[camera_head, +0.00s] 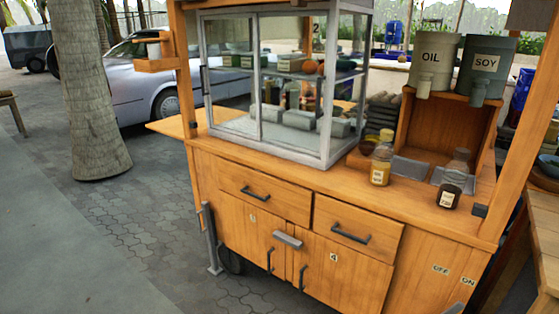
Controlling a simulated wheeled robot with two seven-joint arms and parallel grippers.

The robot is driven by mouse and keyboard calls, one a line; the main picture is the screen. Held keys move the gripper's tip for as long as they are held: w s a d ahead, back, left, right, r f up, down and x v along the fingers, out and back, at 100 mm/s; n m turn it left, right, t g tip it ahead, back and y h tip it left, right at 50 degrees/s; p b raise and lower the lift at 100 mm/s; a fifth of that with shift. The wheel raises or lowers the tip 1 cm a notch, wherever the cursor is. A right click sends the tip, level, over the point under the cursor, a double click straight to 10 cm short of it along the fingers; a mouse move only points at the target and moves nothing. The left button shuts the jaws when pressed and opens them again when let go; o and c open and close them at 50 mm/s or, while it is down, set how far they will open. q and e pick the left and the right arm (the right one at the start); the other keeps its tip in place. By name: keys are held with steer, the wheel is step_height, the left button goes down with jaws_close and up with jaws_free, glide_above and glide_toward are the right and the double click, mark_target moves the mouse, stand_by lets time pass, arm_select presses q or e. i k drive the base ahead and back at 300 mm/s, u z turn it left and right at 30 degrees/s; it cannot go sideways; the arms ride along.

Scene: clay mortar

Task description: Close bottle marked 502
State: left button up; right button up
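Two small clear bottles stand upright on the wooden cart's counter. The left bottle (381,166) holds yellowish contents and has a pale label. The right bottle (453,182) holds dark contents and also has a pale label. Both labels are too small to read surely, so I cannot tell which bottle is marked 502. The left bottle has a yellowish top; I cannot tell whether either bottle is closed. No loose cap can be made out. Neither of my grippers is in view.
A glass display case (285,90) stands on the counter (340,178), left of the bottles. An open wooden box (440,132) behind them carries the OIL canister (431,60) and SOY canister (486,66). A wooden post (530,130) rises at the right. Drawers (358,228) sit below.

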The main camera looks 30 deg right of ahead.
mark_target(383, 153)
steer(key=u, duration=0.7)
steer(key=i, duration=2.15)
steer(key=z, duration=3.65)
